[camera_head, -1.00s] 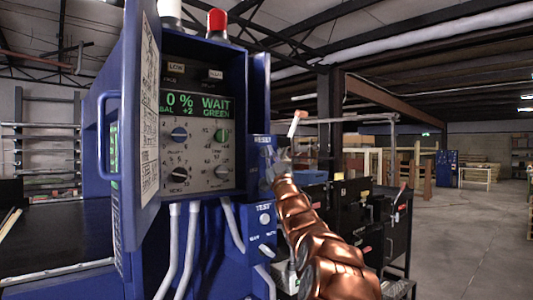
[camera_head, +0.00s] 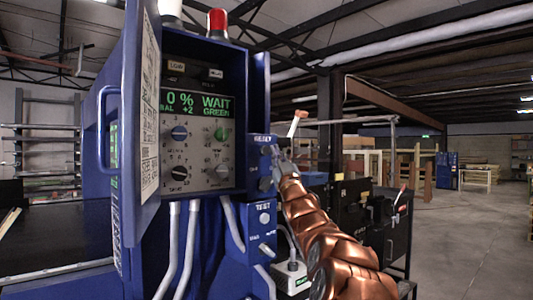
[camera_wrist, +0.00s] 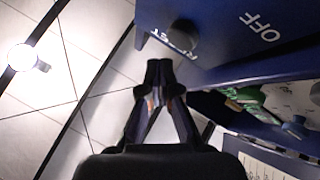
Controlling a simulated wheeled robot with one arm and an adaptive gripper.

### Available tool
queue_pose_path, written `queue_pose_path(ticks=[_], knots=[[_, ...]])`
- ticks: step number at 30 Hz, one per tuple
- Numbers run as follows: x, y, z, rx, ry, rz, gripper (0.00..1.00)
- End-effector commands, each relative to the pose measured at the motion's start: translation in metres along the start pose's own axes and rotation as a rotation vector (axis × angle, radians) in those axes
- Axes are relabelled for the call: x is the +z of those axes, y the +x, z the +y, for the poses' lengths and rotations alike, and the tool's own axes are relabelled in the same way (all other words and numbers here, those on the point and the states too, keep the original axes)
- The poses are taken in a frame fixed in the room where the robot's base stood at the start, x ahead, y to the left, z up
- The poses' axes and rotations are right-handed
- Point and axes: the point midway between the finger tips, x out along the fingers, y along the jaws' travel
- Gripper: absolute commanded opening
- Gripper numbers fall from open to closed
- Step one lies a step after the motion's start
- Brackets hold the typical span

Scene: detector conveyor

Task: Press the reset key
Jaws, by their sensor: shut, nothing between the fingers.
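The blue control cabinet (camera_head: 180,240) stands on the left with its door open. Its screen (camera_head: 200,104) reads "0 %", "BAL +2" and "WAIT GREEN". A small blue box labelled RESET (camera_head: 262,138) is on the cabinet's right side. In the wrist view, the round dark reset key (camera_wrist: 181,37) partly covers the RESET lettering, with OFF (camera_wrist: 261,26) printed nearby. My gripper (camera_wrist: 160,68) is shut and empty, its tips just below and left of the key in the picture. Contact cannot be told. In the head view, my gripper (camera_head: 277,157) is beside the box, seen small.
Below is another blue box labelled TEST (camera_head: 264,217), with a button and a switch. White conduits (camera_head: 175,250) run down the cabinet front. A red lamp (camera_head: 217,23) tops it. Black drawer units (camera_head: 352,215) stand behind my arm. Open floor (camera_head: 470,240) lies at the right.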

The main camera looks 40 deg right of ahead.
Motion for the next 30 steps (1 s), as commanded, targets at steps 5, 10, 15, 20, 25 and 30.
queue_pose_path(ticks=[5,10,15,20,25,30], knots=[[-0.007,-0.011,0.007,0.0,0.0,0.001,0.0],[-0.012,-0.021,0.014,0.0,0.0,-0.002,0.0],[-0.02,-0.028,0.019,-0.001,0.0,0.0,0.0],[-0.021,-0.029,0.02,-0.001,0.0,0.0,0.0],[-0.02,-0.029,0.02,-0.001,0.0,-0.001,0.0],[-0.02,-0.029,0.02,-0.001,0.0,-0.001,0.0]])
